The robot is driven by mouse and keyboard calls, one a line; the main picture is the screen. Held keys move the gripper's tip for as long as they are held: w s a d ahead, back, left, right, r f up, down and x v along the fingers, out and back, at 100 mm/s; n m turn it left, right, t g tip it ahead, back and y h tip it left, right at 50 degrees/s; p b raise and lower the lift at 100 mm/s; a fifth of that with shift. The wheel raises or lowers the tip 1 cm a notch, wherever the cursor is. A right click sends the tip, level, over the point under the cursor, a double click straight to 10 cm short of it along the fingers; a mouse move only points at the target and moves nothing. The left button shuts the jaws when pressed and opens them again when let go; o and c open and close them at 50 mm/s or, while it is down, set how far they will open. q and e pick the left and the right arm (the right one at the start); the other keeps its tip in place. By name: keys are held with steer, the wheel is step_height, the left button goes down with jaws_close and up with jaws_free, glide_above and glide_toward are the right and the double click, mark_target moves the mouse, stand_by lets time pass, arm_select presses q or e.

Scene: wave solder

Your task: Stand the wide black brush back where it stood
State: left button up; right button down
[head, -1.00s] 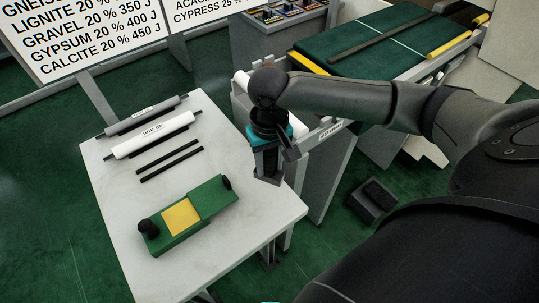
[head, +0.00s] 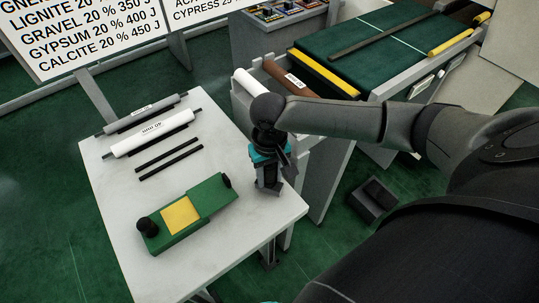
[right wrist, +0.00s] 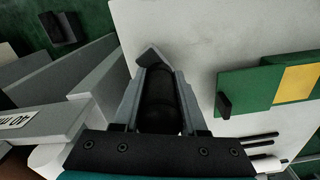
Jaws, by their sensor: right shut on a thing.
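My right gripper (head: 269,187) is at the right edge of the white table, pointing down. In the right wrist view its two fingers (right wrist: 160,90) are closed on a dark black rounded thing (right wrist: 159,100), which I take for the wide black brush. The bristles and lower end are hidden, so I cannot tell whether it touches the tabletop. The white table (head: 118,210) is beneath and to the left of the gripper. My left gripper is not in view.
A green block with a yellow plate (head: 181,214) and black knobs lies left of the gripper. Two black rods (head: 168,158), a white roller (head: 150,135) and a grey roller (head: 145,115) lie behind it. A grey rail unit with a brown roller (head: 287,78) adjoins the table. A dark box (head: 371,199) is on the floor.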

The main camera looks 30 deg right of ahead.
steer(key=shift+f, duration=0.5)
stand_by(0.4)
steer(key=shift+c, duration=1.9)
jaws_free()
step_height(320, 180, up, 15)
steer(key=p, duration=0.3)
steer(key=shift+r+p, duration=0.15)
steer(key=shift+p, duration=0.25)
